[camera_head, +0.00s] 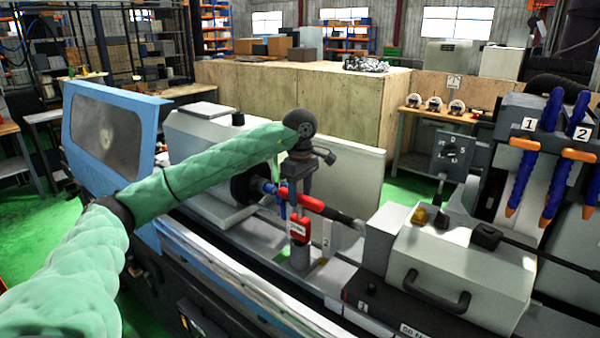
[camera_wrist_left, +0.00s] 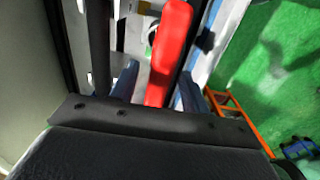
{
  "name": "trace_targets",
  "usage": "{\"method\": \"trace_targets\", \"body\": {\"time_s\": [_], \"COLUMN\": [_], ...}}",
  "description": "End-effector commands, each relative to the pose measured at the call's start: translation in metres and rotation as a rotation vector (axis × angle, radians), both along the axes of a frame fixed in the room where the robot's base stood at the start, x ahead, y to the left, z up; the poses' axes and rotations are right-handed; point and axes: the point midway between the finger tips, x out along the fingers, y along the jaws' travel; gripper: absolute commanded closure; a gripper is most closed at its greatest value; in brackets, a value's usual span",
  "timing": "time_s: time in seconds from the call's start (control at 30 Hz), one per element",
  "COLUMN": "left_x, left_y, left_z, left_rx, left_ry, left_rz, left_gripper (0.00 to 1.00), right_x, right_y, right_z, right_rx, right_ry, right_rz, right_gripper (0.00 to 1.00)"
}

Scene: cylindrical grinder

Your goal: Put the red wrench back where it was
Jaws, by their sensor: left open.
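The red wrench (camera_head: 325,207) shows in the head view as a red bar at the machine's middle, above the bed and partly hidden by my left gripper. In the left wrist view the red wrench (camera_wrist_left: 172,45) runs between the two blue-grey fingers of my left gripper (camera_wrist_left: 158,77), with some space beside it. In the head view my left gripper (camera_head: 291,203) points down at the wrench, open. I cannot tell whether a finger touches it. My right gripper is not in view.
A red labelled block (camera_head: 300,227) on a grey post stands just below the gripper. The dark chuck (camera_head: 243,182) is to its left, the grey tailstock housing (camera_head: 460,262) with a black handle to its right. A blue-framed guard (camera_head: 110,130) stands at the left.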

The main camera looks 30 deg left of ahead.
Motion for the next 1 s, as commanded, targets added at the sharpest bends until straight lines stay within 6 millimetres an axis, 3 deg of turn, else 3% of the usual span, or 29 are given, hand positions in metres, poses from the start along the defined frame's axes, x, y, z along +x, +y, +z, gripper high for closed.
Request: {"method": "trace_targets", "body": {"time_s": [0.2,0.5,1.0], "left_x": [0.001,0.0,0.0], "left_y": [0.0,0.001,0.001], "left_z": [0.028,0.063,0.081], "left_rx": [0.0,0.0,0.0], "left_ry": [-0.004,-0.002,0.0], "left_rz": [-0.001,0.0,0.0], "left_gripper": [0.54,0.54,0.54], "right_x": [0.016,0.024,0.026], "right_y": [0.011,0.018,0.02], "right_z": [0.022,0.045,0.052], "right_rx": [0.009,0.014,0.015], "right_ry": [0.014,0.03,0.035], "right_rz": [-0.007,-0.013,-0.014], "right_gripper": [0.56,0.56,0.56]}}
